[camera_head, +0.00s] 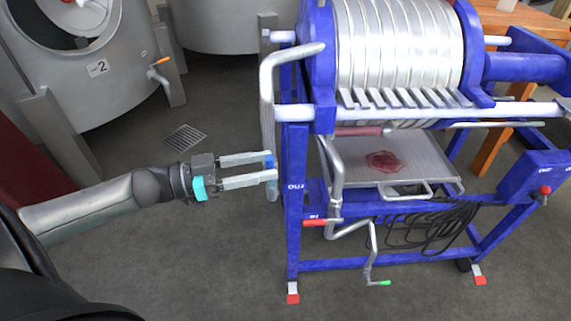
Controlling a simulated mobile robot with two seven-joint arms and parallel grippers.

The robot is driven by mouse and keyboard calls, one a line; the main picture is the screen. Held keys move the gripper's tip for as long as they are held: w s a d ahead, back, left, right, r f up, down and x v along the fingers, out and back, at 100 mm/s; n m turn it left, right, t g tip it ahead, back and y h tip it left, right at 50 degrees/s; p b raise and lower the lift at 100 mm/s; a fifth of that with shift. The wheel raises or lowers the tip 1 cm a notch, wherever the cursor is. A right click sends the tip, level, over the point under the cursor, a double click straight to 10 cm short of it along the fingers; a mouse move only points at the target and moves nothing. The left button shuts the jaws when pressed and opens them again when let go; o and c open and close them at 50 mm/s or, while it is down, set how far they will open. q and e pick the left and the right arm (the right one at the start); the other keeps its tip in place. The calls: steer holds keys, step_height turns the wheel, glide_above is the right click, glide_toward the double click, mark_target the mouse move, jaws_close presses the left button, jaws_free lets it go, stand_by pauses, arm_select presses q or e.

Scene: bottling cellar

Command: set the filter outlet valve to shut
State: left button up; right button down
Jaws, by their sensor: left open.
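The filter is a blue-framed press (290,190) with silver plates (395,45). A red lever (315,222) lies roughly level at its lower left, beside a bent grey pipe (336,180); a small label sits just above it. I cannot read there whether this is the outlet valve. My left gripper (270,167) is open, left of the frame and above the red lever in the picture. Its fingertips are by a grey side pipe (267,100), where a small blue part shows between them. I cannot tell whether they touch it. My right gripper is out of view.
A drip tray (430,165) with a red stain sits under the plates. A crank-shaped pipe with a green tip (385,283) hangs below, beside coiled black hose (440,228). Steel tanks (75,75) stand behind left. Grey floor (190,250) is clear left of the frame.

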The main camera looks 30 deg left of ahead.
arm_select(q)
steer(key=b+x, duration=0.1)
steer(key=x, duration=0.1)
steer(key=shift+w+d, duration=0.25)
steer(key=shift+b+x, duration=0.4)
steer(key=shift+x, duration=0.8)
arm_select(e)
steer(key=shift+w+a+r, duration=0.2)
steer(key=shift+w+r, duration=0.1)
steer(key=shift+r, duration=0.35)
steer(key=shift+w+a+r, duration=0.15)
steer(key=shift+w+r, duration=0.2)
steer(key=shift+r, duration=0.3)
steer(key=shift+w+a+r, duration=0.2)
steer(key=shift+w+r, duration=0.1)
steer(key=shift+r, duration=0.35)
arm_select(q)
jaws_close()
